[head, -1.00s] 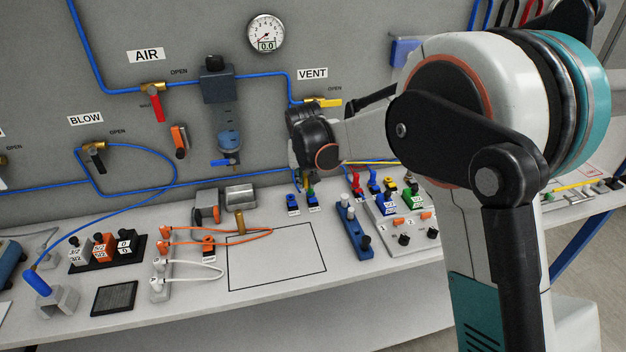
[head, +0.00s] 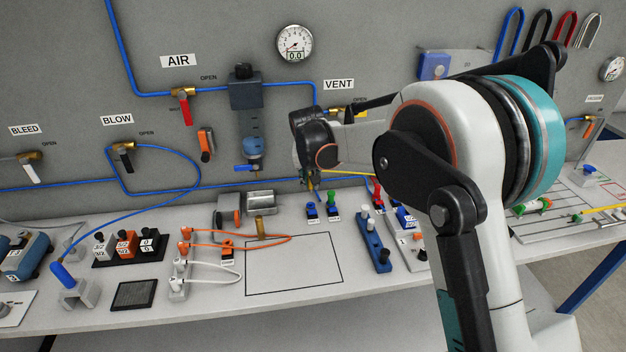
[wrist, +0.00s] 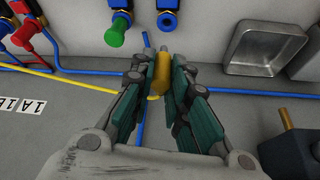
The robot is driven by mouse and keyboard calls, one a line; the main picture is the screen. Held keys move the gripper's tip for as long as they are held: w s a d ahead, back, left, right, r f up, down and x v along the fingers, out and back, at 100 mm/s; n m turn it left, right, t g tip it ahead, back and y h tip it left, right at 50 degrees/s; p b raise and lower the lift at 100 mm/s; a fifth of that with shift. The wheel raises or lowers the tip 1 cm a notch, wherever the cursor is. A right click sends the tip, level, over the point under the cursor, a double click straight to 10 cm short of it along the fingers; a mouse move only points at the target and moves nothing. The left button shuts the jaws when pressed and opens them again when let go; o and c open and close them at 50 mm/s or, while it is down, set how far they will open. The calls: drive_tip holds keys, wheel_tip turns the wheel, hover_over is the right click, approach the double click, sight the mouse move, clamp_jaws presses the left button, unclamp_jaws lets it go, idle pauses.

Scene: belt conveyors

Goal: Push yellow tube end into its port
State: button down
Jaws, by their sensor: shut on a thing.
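My gripper (wrist: 160,88) is shut on the yellow tube end (wrist: 161,72) in the wrist view, a yellow cylinder between the teal finger pads. The thin yellow tube (wrist: 55,73) runs in from the left and curls up beneath it. A blue fitting (wrist: 167,20) stands just ahead of the held end, apart from it, and a green-capped fitting (wrist: 114,36) stands to its left. Which one is the port I cannot tell. In the head view my gripper (head: 311,188) hangs near the wall, above and behind small blue and green fittings (head: 333,206); my arm partly hides it.
A blue line (wrist: 235,73) crosses behind the fingers in the wrist view. A metal tray (wrist: 264,46) and a brass fitting (wrist: 290,148) are at right.

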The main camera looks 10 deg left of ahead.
sight(310, 186)
drive_tip(key=shift+f, duration=0.15)
drive_tip(key=shift+f+b, duration=1.25)
drive_tip(key=shift+f, duration=0.85)
drive_tip(key=shift+f+b, duration=0.7)
drive_tip(key=shift+f, duration=0.5)
idle(2.2)
drive_tip(key=c, duration=1.5)
unclamp_jaws()
drive_tip(key=shift+o, duration=0.2)
drive_tip(key=o, duration=0.4)
drive_tip(key=shift+r, duration=0.1)
drive_tip(key=shift+r+p, duration=1.95)
drive_tip(key=shift+r, duration=1.5)
